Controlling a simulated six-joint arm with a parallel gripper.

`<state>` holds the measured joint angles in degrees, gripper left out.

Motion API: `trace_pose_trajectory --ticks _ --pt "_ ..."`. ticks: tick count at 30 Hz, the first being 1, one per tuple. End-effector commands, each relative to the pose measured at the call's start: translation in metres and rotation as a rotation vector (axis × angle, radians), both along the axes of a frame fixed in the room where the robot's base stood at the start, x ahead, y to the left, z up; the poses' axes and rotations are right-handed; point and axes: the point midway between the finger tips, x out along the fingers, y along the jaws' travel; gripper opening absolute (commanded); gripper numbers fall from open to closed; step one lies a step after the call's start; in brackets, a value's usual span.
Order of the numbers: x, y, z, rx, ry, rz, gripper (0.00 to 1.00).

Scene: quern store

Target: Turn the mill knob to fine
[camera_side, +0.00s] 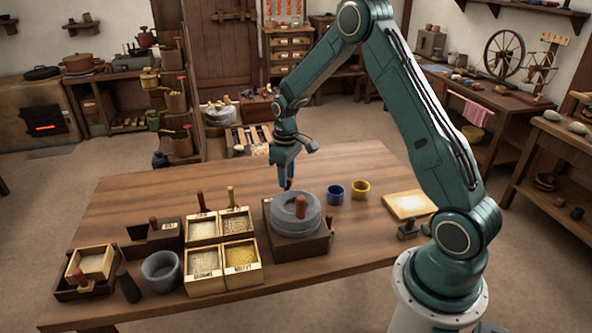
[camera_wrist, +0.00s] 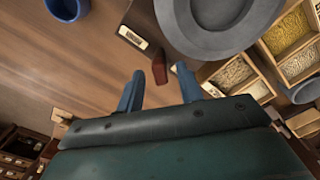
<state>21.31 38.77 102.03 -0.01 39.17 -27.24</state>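The mill is a round grey stone (camera_side: 285,220) on a dark wooden base (camera_side: 300,247), with a red-brown upright handle (camera_side: 300,207) on the stone. In the wrist view the stone (camera_wrist: 205,42) fills the upper middle. A small red-brown knob (camera_wrist: 159,68) stands at the base's edge, near a pale label plate (camera_wrist: 132,37) too small to read. My gripper (camera_wrist: 159,70) is open, and the knob shows between its two blue fingertips. In the side view my gripper (camera_side: 286,181) points down just behind the stone. I cannot tell whether a finger touches the knob.
Blue (camera_side: 336,192) and yellow (camera_side: 360,188) cups stand right of the mill. Grain boxes (camera_side: 240,262) stand left of it, with a grey bowl (camera_side: 161,270) beyond. A pale board (camera_side: 409,205) lies at the right. The table's back left (camera_side: 150,190) is clear.

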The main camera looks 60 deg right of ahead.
Motion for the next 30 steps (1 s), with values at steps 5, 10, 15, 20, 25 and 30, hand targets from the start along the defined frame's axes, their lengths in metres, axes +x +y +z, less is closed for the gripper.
trace_pose_trajectory --ticks 5,10,15,20,25,30 --pt "0.0 0.0 0.0 0.0 0.0 -0.001 0.36" --pt "0.0 0.0 0.007 0.0 0.0 -0.001 0.36" --pt "0.001 0.0 0.023 -0.001 -0.003 -0.001 0.36" --pt "0.001 0.0 0.047 -0.002 -0.004 -0.001 0.36" --pt "0.001 0.0 0.077 -0.002 -0.004 -0.001 0.36" --pt "0.001 0.0 0.104 -0.002 -0.004 0.0 0.36"
